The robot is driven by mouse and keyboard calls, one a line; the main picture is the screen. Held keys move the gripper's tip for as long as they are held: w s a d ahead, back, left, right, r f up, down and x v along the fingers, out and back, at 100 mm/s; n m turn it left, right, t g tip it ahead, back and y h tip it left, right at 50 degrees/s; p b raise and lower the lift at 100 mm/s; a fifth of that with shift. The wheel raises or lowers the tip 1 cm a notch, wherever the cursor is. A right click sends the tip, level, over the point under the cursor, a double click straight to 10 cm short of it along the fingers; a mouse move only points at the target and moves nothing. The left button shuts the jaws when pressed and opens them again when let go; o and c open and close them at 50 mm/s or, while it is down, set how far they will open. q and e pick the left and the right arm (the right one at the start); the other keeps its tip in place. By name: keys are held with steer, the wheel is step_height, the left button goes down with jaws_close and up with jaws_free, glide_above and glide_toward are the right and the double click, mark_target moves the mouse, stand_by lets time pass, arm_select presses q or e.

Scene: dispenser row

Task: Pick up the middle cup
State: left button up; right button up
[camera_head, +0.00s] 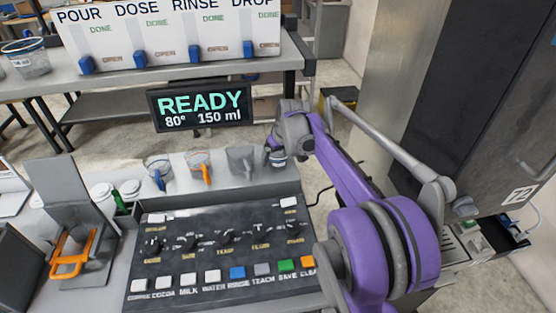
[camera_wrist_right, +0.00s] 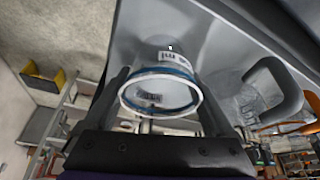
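A clear cup with a blue band (camera_head: 278,158) is at the right end of the row on the grey bench. In the right wrist view this cup (camera_wrist_right: 160,92) faces the camera with its open, blue-edged rim, and it carries a small white label with dark marks. My right gripper (camera_head: 277,148) is at this cup, and its two fingers (camera_wrist_right: 162,85) lie on either side of it. I cannot tell whether they touch its wall or whether the cup stands on the bench. My left gripper is not in view.
Left of it stand a grey-handled jug (camera_head: 242,160), an orange-handled jug (camera_head: 200,164) and a blue-handled jug (camera_head: 157,168). A READY display (camera_head: 200,106) rises behind them. A button panel (camera_head: 220,250) lies in front. Another cup (camera_head: 27,60) sits on the back table.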

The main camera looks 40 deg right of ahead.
steer(key=shift+c, duration=1.2)
steer(key=shift+r, duration=0.15)
